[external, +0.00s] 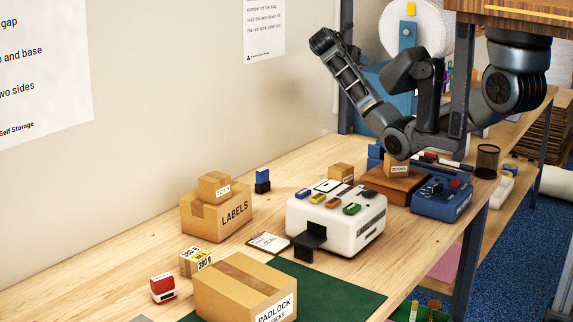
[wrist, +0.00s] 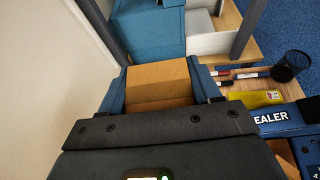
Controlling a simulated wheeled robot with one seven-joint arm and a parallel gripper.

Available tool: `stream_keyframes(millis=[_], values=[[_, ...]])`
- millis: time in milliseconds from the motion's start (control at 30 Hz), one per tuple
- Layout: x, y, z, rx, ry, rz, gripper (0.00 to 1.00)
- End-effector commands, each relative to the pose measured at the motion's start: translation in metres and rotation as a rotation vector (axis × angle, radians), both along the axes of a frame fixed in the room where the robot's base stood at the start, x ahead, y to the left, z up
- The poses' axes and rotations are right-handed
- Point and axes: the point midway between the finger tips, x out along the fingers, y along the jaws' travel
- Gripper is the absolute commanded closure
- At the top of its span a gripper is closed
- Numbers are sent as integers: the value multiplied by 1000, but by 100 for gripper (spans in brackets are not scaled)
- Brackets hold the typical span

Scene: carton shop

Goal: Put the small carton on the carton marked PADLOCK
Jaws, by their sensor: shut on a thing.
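A small brown carton with a white label reading BOOKS (external: 397,169) is held in my gripper (external: 396,158), just over a flat brown box. I cannot tell whether it touches that box. In the wrist view the plain top of this small carton (wrist: 155,78) shows between the two blue fingers of my gripper (wrist: 160,92), which is shut on it. The large carton marked PADLOCK (external: 235,288) stands at the front of the bench, left of my gripper. It is closed with tape, and its visible top is bare.
A white machine (external: 325,225) with coloured buttons stands between the PADLOCK carton and my gripper. A TOYS carton (external: 213,187) sits on the LABELS carton (external: 205,222). A blue sealer (external: 440,203), a flat brown box (external: 385,183) and a pen cup (external: 487,160) are near my gripper.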

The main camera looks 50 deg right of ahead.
Motion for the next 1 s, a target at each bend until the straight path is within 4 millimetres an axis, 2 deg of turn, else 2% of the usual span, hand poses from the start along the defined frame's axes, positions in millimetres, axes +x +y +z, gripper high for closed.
stream_keyframes(millis=[33,100,333,567,767,867,1000], values=[[0,0,17,-2,-4,1,68],[0,0,34,-1,-2,0,68],[0,0,80,-1,-1,0,68],[17,47,77,1,2,78,68],[33,110,79,0,1,183,68],[40,154,80,0,2,257,68],[44,223,81,0,2,372,68]])
